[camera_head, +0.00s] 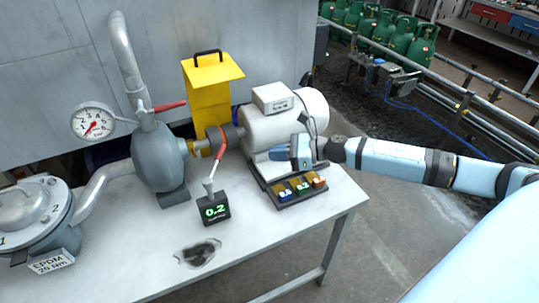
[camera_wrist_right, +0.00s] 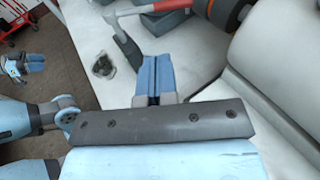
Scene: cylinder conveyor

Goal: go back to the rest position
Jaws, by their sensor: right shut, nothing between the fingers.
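My right gripper (camera_head: 282,153) is in front of the white motor (camera_head: 285,122), above the small panel of coloured buttons (camera_head: 297,188). Its arm comes in from the right side of the head view. In the right wrist view its two blue fingers (camera_wrist_right: 156,76) lie together, with nothing between them. Whether the gripper touches the motor or the panel cannot be told. My left gripper does not show in the head view.
A yellow box (camera_head: 208,88) stands behind. Green cylinders (camera_head: 380,33) and conveyor rails are at the back right.

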